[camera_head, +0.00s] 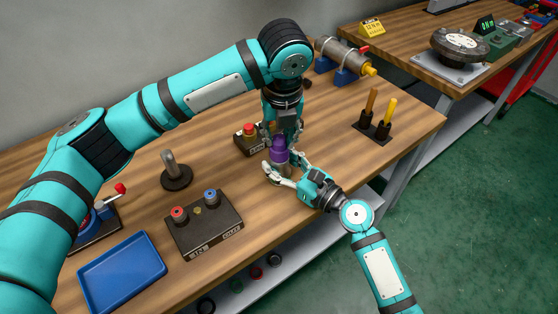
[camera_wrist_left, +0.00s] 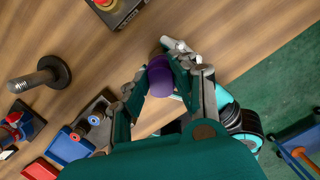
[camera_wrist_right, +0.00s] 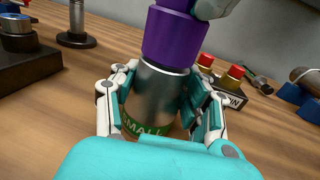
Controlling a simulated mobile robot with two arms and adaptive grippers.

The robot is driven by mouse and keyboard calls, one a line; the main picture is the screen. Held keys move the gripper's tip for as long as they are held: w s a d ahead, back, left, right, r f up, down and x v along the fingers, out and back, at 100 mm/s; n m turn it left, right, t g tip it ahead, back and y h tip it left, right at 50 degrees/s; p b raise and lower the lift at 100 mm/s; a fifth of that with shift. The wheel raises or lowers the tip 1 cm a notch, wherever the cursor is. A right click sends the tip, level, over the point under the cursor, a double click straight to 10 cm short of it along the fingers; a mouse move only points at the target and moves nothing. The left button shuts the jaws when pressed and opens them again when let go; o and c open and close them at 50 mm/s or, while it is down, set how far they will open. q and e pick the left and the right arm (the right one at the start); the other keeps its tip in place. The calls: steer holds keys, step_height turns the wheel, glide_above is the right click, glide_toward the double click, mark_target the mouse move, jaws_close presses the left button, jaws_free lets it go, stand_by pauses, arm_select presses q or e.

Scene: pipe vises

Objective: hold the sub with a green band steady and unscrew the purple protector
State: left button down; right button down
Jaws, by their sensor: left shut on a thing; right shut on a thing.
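The sub is a grey metal cylinder (camera_wrist_right: 160,95) with a green band (camera_wrist_right: 145,127) lettered "SMALL" near its bottom. It stands upright on the wooden table. The purple protector (camera_wrist_right: 172,38) sits on top of the sub; it also shows in the head view (camera_head: 279,151). My left gripper (camera_head: 280,140) comes down from above and is shut on the purple protector. My right gripper (camera_wrist_right: 155,88) comes in low from the front right and is shut around the sub. The joint between protector and sub shows no clear gap. The fingers partly hide both pieces.
A dark stand with red-topped pieces (camera_head: 249,133) is close behind the sub. A dark block with red and blue tops (camera_head: 205,225), a metal post (camera_head: 172,165) and a blue tray (camera_head: 122,272) are to the left. A stick rack (camera_head: 374,130) stands right.

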arm_select(q)
steer(key=n, duration=0.3)
steer(key=n+y, duration=0.1)
steer(key=n, duration=0.1)
steer(key=shift+s+f+n+g, duration=0.1)
steer(key=shift+n+g, duration=0.2)
steer(key=shift+n, duration=0.1)
steer(key=shift+a+n, duration=0.15)
steer(key=shift+n, duration=0.55)
steer(key=n, duration=0.3)
steer(key=shift+g+y, duration=0.3)
steer(key=shift+y, duration=0.1)
steer(key=shift+a+n, duration=0.1)
steer(key=shift+n, duration=0.8)
steer(key=n+g, duration=0.1)
steer(key=n, duration=0.2)
steer(key=shift+s+n, duration=0.1)
steer(key=shift+n, duration=0.9)
